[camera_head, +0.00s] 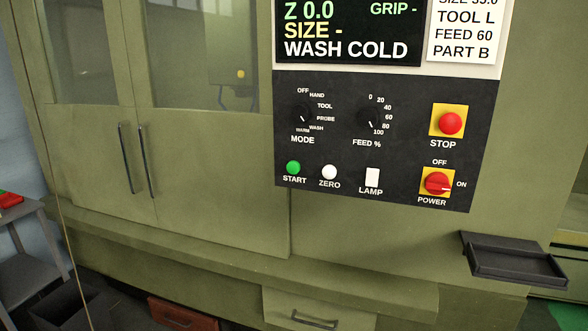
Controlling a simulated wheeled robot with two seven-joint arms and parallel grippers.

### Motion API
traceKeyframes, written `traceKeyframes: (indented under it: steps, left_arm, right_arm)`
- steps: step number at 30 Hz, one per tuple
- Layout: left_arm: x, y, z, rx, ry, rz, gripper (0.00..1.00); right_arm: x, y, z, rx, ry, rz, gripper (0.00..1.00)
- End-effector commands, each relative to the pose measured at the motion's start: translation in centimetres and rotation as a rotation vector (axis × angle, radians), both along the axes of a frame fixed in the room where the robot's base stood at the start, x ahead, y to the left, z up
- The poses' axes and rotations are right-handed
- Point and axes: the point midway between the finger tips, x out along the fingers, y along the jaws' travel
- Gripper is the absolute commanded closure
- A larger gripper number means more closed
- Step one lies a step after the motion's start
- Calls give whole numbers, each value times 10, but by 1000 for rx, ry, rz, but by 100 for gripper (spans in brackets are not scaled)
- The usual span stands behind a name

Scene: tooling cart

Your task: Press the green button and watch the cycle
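The green START button (293,167) is at the lower left of the black control panel (400,180). A white ZERO button (329,172) sits just right of it. Above them are the MODE knob (302,117) and the FEED % knob (369,120). The red STOP button (450,123) and the red POWER switch (437,183) are on the right, the switch's white mark toward ON. The screen (350,30) reads "Z 0.0", "GRIP -", "SIZE -" and "WASH COLD". Neither of my grippers is in view.
The green machine's two doors (200,180), with windows and dark handles, look closed. A ledge (250,265) runs below them. A dark tray (515,262) juts out at the right. A grey cart (25,240) and a dark bin (65,305) stand at the left.

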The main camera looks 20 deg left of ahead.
Motion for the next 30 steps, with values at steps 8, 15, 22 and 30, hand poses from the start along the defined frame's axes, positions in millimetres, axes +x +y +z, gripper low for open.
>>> traceKeyframes:
  steps: [8,15,22,30]
  left_arm:
    - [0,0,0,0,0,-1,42]
    - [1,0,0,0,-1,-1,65]
    - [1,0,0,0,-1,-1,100]
    - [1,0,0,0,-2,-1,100]
  right_arm:
    - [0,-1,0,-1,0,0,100]
    - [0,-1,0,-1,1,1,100]
    - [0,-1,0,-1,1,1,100]
    - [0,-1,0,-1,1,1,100]
